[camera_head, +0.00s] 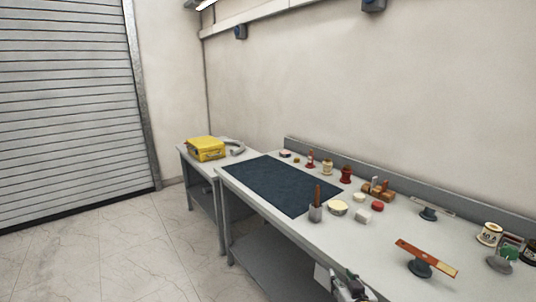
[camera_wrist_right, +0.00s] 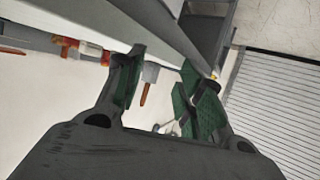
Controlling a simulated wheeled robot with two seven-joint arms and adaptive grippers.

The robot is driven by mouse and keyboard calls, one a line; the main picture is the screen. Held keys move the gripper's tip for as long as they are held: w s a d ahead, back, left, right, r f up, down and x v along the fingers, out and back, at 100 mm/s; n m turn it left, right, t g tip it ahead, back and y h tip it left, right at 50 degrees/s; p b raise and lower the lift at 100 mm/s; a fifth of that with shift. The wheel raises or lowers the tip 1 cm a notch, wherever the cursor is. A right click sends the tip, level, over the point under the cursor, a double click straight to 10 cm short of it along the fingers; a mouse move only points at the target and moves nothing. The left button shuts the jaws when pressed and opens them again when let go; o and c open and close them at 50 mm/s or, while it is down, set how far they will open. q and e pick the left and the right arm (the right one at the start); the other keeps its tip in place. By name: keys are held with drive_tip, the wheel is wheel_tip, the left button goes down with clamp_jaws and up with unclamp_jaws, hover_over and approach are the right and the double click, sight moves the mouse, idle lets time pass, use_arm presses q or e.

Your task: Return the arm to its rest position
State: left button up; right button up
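My right gripper (camera_head: 350,286) shows at the bottom of the head view, in front of the workbench (camera_head: 385,240) near its front edge. In the right wrist view its two fingers (camera_wrist_right: 160,98) with green pads stand apart, with nothing held between them. The bench and a cup with a brown handle lie beyond the fingers in that view. My left gripper is not in the head view.
The bench carries a dark blue mat (camera_head: 265,185), a grey cup with a brown handle (camera_head: 315,208), a copper bar on a stand (camera_head: 425,257) and several small parts. A yellow case (camera_head: 206,149) sits on a side table. Open floor (camera_head: 110,245) lies left.

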drive_tip(key=s+f+n+g, duration=0.1)
drive_tip(key=s+f+g, duration=0.4)
drive_tip(key=s, duration=0.7)
drive_tip(key=s+f+n+g, duration=0.1)
drive_tip(key=s+f+g, duration=0.4)
drive_tip(key=s, duration=0.6)
wheel_tip(320, 180, down, 32)
drive_tip(key=s+d+g, duration=0.1)
drive_tip(key=s, duration=0.1)
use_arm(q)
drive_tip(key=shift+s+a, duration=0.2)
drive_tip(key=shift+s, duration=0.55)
use_arm(e)
drive_tip(key=s+d+f, duration=0.3)
drive_tip(key=s+f, duration=0.7)
drive_tip(key=s+d+f+g, duration=0.1)
drive_tip(key=s+d+f, duration=0.3)
drive_tip(key=s+f, duration=0.7)
drive_tip(key=shift+s+h, duration=0.2)
drive_tip(key=shift+h, duration=0.1)
